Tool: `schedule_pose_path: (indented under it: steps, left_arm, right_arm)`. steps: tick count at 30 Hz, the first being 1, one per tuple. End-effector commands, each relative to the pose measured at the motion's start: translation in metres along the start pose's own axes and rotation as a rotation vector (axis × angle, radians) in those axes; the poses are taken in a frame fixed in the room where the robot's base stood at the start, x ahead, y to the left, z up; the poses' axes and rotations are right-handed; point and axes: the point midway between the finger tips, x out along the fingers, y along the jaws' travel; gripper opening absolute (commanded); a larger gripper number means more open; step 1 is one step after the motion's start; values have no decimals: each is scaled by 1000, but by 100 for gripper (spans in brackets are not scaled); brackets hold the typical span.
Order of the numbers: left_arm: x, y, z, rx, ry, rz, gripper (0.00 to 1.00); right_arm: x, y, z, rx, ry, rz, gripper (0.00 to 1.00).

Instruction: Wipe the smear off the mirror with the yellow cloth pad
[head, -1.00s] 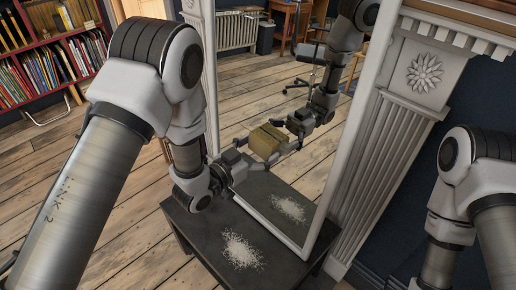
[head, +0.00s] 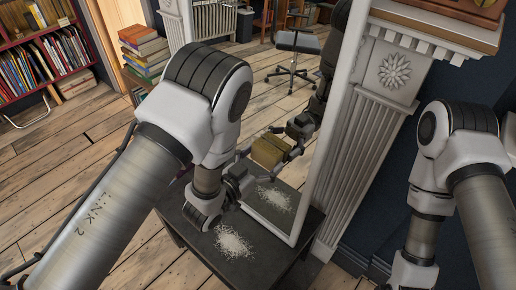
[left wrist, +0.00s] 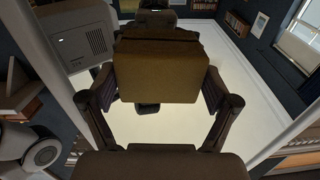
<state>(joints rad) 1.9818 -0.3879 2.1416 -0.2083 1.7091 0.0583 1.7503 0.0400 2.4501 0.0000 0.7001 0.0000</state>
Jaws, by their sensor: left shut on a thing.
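My left gripper (head: 254,168) is shut on the yellow cloth pad (head: 264,156), a thick yellow-brown block. In the left wrist view the pad (left wrist: 160,68) sits between the two fingers. The tall white-framed mirror (head: 298,172) stands on a dark table, and its glass reflects my gripper and the pad. The pad is close to the glass, its image almost meeting it; I cannot tell whether they touch. I can make out no smear; my arm and the pad hide part of the glass. My right gripper is out of view.
White grains (head: 232,241) lie on the dark table top (head: 270,252) and reflect in the mirror. A white fluted pilaster (head: 362,150) stands right of the mirror. Bookshelves (head: 40,60) and a book stack (head: 146,50) are at the left, with open wooden floor between.

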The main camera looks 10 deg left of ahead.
Motion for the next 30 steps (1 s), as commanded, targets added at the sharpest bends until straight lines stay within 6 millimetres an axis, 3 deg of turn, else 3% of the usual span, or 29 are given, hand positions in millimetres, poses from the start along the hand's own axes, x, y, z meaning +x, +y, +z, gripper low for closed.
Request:
schedule_pose_path:
  steps: [1, 3, 10, 30]
  left_arm:
    - [0, 3, -5, -1, -1, 1, 29]
    - [0, 5, -4, -1, -1, 1, 29]
    - [0, 5, 0, -1, 1, -1, 29]
    - [2, -49, 3, -2, 4, -5, 29]
  right_arm:
    - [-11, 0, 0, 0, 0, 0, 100]
    - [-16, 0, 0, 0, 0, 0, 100]
    - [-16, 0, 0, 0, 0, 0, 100]
    - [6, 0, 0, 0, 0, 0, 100]
